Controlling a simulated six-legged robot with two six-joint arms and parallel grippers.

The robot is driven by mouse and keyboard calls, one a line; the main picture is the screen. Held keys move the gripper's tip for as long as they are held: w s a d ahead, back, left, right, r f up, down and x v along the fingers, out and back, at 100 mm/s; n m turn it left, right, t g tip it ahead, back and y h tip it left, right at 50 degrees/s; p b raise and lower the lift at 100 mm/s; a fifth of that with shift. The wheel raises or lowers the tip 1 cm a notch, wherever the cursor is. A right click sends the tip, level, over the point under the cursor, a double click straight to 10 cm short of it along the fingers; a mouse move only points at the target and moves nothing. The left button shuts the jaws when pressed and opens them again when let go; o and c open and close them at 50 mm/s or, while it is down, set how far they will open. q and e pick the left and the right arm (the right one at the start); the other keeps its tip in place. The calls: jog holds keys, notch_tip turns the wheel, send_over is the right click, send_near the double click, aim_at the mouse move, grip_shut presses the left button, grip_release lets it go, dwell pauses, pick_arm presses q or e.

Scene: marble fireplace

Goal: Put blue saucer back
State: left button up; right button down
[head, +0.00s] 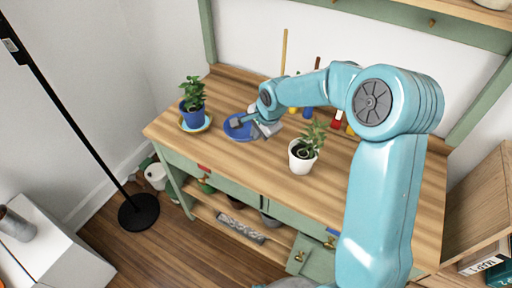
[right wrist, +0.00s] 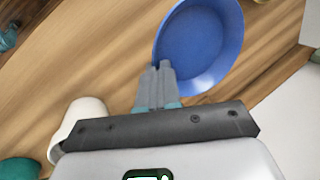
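The blue saucer (head: 236,130) lies on the wooden top of the green bench, between two potted plants. It fills the upper middle of the right wrist view (right wrist: 205,45). My right gripper (head: 258,128) reaches down at the saucer's right side. In the right wrist view its two fingers (right wrist: 160,68) are close together at the saucer's rim, one on the inner side and one outside, so it appears shut on the rim. The saucer seems to rest on or very near the bench top. My left gripper is not in view.
A plant in a blue pot (head: 193,115) stands on its own saucer (head: 207,126) to the left. A plant in a white pot (head: 302,160) stands to the right, near my arm. Tools lean behind my arm. The bench front is mostly clear.

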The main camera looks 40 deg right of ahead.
jog(key=shift+f, duration=3.15)
jog(key=shift+f+b, duration=0.15)
jog(key=shift+b, duration=0.15)
jog(key=c, duration=1.4)
grip_release()
jog(key=shift+o, duration=0.2)
jog(key=shift+r+p, duration=0.3)
jog(key=shift+p, duration=0.05)
jog(key=v, duration=1.1)
jog(key=shift+r, duration=0.35)
jog(key=shift+s+f, duration=0.1)
jog(key=shift+s, duration=0.15)
